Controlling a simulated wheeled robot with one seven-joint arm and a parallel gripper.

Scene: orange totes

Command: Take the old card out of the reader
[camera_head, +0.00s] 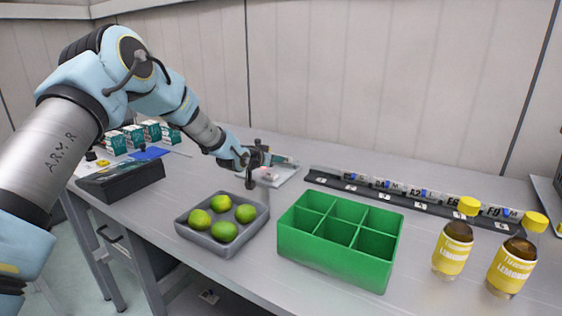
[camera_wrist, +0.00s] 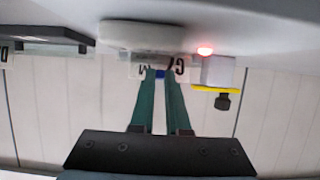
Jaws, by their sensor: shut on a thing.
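My gripper (camera_head: 262,160) is at the far side of the table, over a light grey tray or base (camera_head: 287,176). In the wrist view my gripper (camera_wrist: 160,74) has its two green fingers shut on a pale card (camera_wrist: 181,66). The card has dark letters that look upside down and a blue patch between the fingertips. The card lies beside a white rounded body (camera_wrist: 145,34) and a grey-white block (camera_wrist: 219,70) with a lit red light, which appear to be the reader. I cannot tell how much of the card is in it.
A black rack (camera_head: 410,200) of labelled cards runs along the back right. A grey tray (camera_head: 232,250) of green fruit and a green divided box (camera_head: 330,265) stand in front. Two yellow-capped bottles (camera_head: 453,245) stand at right. A dark box (camera_head: 122,182) sits at left.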

